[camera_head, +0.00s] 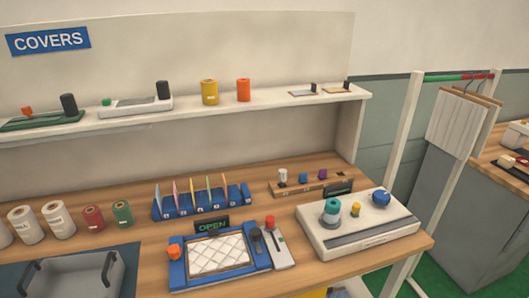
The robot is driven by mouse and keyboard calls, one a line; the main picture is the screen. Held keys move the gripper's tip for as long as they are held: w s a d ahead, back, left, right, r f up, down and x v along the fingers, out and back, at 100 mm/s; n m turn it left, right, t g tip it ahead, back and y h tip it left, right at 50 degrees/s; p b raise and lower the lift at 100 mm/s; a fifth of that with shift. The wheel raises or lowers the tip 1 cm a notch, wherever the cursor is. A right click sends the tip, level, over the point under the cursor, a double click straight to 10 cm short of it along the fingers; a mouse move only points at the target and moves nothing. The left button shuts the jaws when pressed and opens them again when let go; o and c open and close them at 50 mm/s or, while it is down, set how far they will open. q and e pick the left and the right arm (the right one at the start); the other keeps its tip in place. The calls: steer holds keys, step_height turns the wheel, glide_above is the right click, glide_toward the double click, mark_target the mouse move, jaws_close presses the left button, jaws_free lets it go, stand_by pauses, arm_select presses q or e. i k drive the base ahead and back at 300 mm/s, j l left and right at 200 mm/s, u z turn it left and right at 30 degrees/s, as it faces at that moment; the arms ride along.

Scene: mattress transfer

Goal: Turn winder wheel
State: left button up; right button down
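A white machine (370,232) with a dark stripe along its front sits at the right end of the wooden table. A blue wheel-like part (375,199) with a pale knob is on its top right; it looks like the winder wheel, though its name cannot be read. A teal spool (331,211) stands on the machine's left side, and a small yellow knob (355,209) is between the two. A dark sign stands behind the machine, its text too small to read. Neither of my grippers is in view, and nothing touches the machine.
A blue frame (178,275) with a quilted white pad lies left of the machine, with an "OPEN" sign behind it. A blue rack (157,210) with coloured cards and several rolls stand further left. A grey tray (70,287) is at front left. A shelf (200,117) runs above.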

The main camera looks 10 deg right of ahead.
mark_target(381, 197)
steer(key=z, duration=1.25)
